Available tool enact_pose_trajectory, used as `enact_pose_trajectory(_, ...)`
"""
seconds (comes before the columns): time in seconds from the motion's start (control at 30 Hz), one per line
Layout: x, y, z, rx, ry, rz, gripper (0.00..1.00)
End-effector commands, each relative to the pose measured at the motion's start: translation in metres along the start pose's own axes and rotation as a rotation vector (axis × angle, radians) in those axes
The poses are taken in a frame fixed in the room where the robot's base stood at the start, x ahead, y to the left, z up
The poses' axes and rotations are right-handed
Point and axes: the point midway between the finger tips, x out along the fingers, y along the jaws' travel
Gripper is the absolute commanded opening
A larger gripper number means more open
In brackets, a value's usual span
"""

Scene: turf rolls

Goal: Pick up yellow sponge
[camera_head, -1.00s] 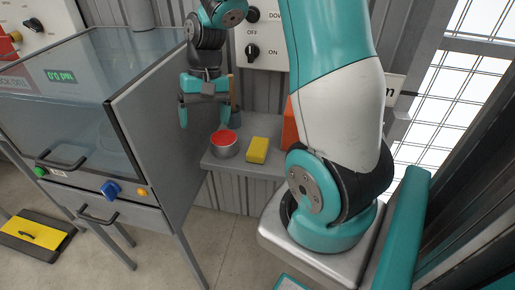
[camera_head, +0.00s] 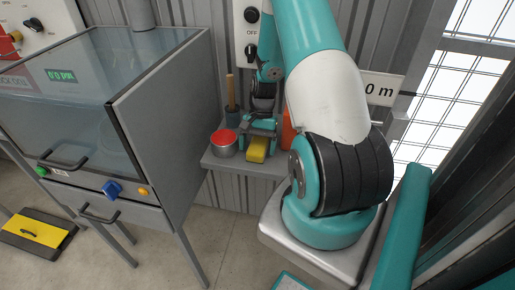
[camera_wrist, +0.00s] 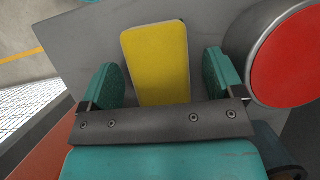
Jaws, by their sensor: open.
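The yellow sponge (camera_head: 257,150) lies on the small grey shelf (camera_head: 214,160). In the wrist view the sponge (camera_wrist: 156,62) lies between the two teal fingers of my gripper (camera_wrist: 160,82), with a gap on each side. My gripper (camera_head: 258,138) is open and sits just over the sponge in the head view. The near part of the sponge sticks out past the fingers, and its back end is hidden behind my gripper. I cannot tell how far the fingers reach down beside it.
A metal can with a red top (camera_head: 223,143) stands close to the left of the sponge. A dark cup (camera_head: 231,116) with a wooden handle stands behind it. An orange object (camera_head: 287,130) stands at the right. A glass-walled cabinet (camera_head: 160,110) is at the left.

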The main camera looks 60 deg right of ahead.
Motion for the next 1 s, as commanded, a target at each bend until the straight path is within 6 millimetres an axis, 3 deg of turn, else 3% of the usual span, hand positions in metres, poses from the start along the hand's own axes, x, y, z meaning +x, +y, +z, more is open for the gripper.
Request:
enact_pose_trajectory(0.6,0.0044,0.0004,-0.0012,0.000,-0.001,0.000,0.87)
enact_pose_trajectory(0.63,0.0045,0.0004,-0.0013,0.000,0.000,0.000,0.85)
enact_pose_trajectory(0.87,0.0043,0.0004,-0.0012,0.000,0.000,0.000,0.34)
enact_pose_trajectory(1.0,0.0042,0.0003,-0.0012,0.000,0.000,0.000,0.34)
